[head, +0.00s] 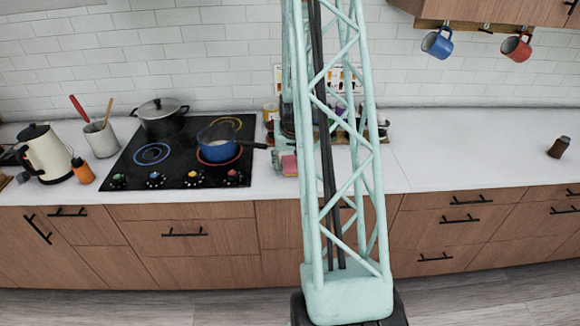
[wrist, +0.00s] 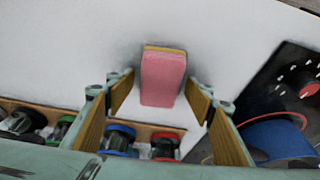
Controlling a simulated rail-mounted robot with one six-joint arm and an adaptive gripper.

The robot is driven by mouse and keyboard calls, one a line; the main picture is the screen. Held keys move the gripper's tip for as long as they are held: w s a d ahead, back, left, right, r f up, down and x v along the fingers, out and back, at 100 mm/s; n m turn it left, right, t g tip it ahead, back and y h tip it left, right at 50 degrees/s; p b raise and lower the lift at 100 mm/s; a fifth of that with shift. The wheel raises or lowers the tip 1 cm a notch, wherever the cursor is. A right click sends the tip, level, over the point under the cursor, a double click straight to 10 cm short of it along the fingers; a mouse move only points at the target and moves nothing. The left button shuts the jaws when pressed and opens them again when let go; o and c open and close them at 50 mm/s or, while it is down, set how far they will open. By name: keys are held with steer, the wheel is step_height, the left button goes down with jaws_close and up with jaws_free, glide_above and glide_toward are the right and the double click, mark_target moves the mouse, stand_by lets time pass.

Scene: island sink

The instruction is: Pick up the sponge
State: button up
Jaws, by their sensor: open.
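The sponge (wrist: 163,80) is pink with a thin yellow layer along its far edge. It stands on the white counter in the middle of the wrist view. My gripper (wrist: 160,98) is open, with its wood-coloured finger pads on the left and right of the sponge. White counter shows between the sponge and each pad, and I see no contact. In the head view the sponge (head: 289,163) is a small pink patch right of the stove, close to my teal lattice column. The gripper is too small and partly hidden there to make out clearly.
A wooden rack (wrist: 160,130) with several jars lies near the gripper. The blue pot (head: 217,150) stands on the black stove (head: 180,178), its handle reaching toward the sponge. A kettle (head: 45,155) is farther left. The counter right of my column is mostly clear.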

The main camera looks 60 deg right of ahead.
mark_target(290, 159)
steer(key=shift+f, duration=0.1)
steer(key=c, duration=0.8)
steer(key=shift+c, duration=0.2)
steer(key=shift+a+p, duration=0.1)
steer(key=shift+p, duration=0.25)
steer(key=shift+r, duration=1.9)
steer(key=s+a+r+b, duration=0.1)
steer(key=s+a+b, duration=0.2)
steer(key=s+a, duration=0.7)
steer(key=shift+a+r, duration=0.3)
steer(key=shift+a, duration=0.8)
steer(key=shift+r, duration=0.1)
steer(key=shift+c, duration=0.2)
